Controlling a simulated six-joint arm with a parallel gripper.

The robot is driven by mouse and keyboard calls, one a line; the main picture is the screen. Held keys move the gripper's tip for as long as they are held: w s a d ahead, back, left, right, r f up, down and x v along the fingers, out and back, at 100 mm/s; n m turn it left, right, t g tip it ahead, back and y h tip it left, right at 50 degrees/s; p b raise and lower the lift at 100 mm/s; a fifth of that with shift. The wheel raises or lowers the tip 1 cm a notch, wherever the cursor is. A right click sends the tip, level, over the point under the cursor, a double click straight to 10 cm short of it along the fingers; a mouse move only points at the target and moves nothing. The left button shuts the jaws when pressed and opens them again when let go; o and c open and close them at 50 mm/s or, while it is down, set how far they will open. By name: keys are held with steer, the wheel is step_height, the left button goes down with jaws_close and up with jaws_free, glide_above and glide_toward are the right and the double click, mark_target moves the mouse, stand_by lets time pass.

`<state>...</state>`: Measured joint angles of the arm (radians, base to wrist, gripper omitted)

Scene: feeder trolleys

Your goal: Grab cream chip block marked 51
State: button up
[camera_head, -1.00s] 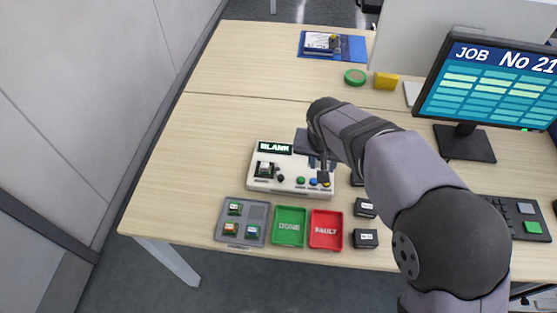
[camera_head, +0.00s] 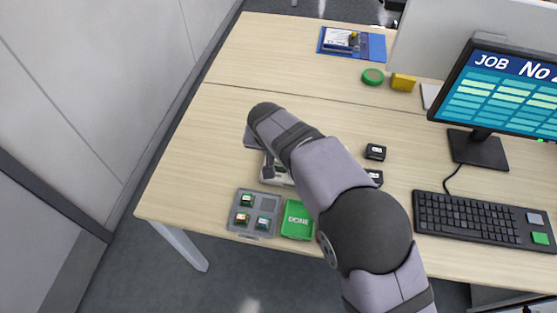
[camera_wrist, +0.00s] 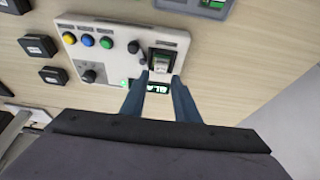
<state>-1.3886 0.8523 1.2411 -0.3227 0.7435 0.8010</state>
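A pale block (camera_wrist: 161,61) with a dark and green marking sits in the socket of the white test box (camera_wrist: 110,20); I cannot read its number. My gripper (camera_wrist: 160,77) is open and empty, its two fingers apart just short of that block in the wrist view. In the head view my gripper (camera_head: 268,170) is over the test box (camera_head: 274,180), which my arm mostly hides. A grey tray (camera_head: 254,231) holds a green-topped block (camera_head: 247,200), a reddish block (camera_head: 242,218) and a bluish block (camera_head: 263,223); its upper right slot is empty.
The green DONE tray (camera_head: 298,220) stands beside the grey tray. My arm hides most of the red tray. Black blocks (camera_head: 375,152) lie right of the arm. A keyboard (camera_head: 470,218) and monitor (camera_head: 500,85) are further right. The table's left part is clear.

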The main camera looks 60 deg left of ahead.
steer(key=shift+p+x, duration=1.1)
steer(key=shift+x, duration=1.5)
steer(key=shift+s, duration=0.15)
jaws_close()
